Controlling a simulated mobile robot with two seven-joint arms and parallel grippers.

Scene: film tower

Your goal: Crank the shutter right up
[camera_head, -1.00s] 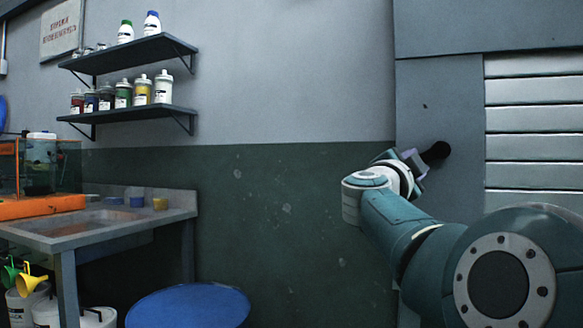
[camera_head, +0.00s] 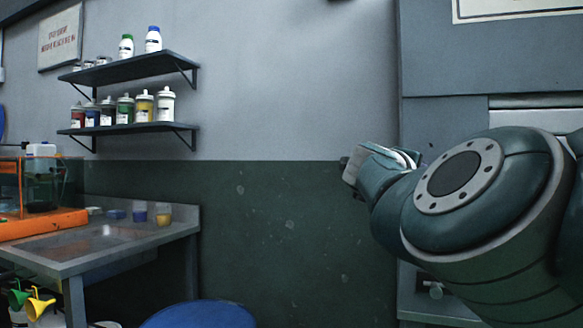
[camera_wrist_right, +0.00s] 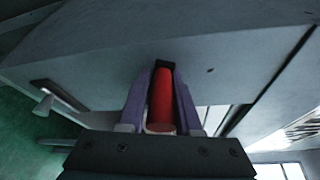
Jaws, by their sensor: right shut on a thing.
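A red cylindrical crank grip (camera_wrist_right: 162,103) stands between the purple fingers of my right gripper (camera_wrist_right: 162,84) in the right wrist view. The gripper is shut on it. A dark piece sits at the grip's far end, against the grey panel behind. In the head view my right arm reaches in from the right, and its fingers and the crank are hidden behind the wrist. The shutter (camera_head: 525,118) shows only as pale slats at the top of its opening; my arm covers the rest. My left gripper is not in view.
The grey shutter frame (camera_head: 430,122) stands beside my arm. At left are a sink bench (camera_head: 80,255), two bottle shelves (camera_head: 130,70) and an orange tank base (camera_head: 40,225). A blue round top (camera_head: 200,315) is at the bottom. The wall between is clear.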

